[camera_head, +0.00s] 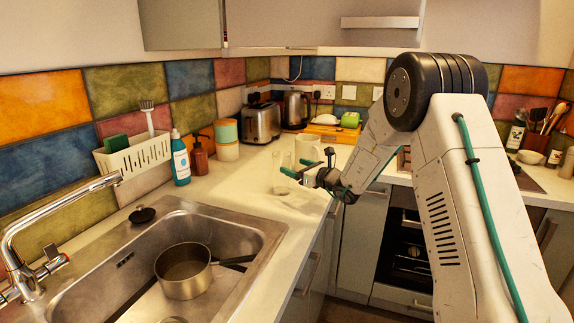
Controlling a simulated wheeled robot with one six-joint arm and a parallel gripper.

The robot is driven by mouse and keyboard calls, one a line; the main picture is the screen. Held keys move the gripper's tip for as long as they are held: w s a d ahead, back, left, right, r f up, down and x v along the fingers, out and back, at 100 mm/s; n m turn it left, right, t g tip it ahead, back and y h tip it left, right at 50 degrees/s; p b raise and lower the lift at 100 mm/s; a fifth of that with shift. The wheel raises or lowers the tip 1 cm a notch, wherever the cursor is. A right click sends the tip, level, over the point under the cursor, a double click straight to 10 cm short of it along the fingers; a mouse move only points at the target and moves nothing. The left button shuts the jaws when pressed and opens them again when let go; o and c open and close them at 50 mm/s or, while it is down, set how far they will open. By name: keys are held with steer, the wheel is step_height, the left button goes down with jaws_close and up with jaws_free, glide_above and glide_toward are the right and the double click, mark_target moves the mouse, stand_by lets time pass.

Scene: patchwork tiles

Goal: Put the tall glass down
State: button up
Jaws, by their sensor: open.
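The tall glass (282,171) is clear and stands upright on the pale worktop (232,192), right of the sink. My gripper (291,172) is open, with its dark and green fingers reaching left at the glass. One finger shows in front of the glass near its lower half. I cannot tell whether the fingers touch it. The glass's outline is faint against the worktop.
White mugs (308,148) stand just behind my gripper. The steel sink (262,226) holds a saucepan (184,270) at the front left. The worktop between sink and glass is clear.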

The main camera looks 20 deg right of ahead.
steer(key=v, duration=0.6)
steer(key=s+a+r+n+g+y, duration=0.2)
steer(key=s+a+r+n+g, duration=0.3)
steer(key=s+a+n, duration=0.3)
steer(key=s+a+r+n+g+y, duration=0.2)
steer(key=s+a+r+n+g, duration=0.3)
steer(key=s, duration=0.5)
steer(key=s+a+r+n+g+h, duration=0.15)
steer(key=s+n, duration=0.35)
steer(key=s, duration=0.5)
steer(key=s+d+f+n+g+h, duration=0.1)
steer(key=s+d+n+h, duration=0.4)
steer(key=s, duration=0.7)
steer(key=s+d+f+n+g+h, duration=0.1)
steer(key=s+d+f+n+h, duration=0.2)
steer(key=s, duration=0.9)
steer(key=d+n+h, duration=0.3)
steer(key=shift+d+n+h, duration=0.2)
steer(key=shift+n+h, duration=0.1)
steer(key=shift+h, duration=0.05)
steer(key=shift+g, duration=0.25)
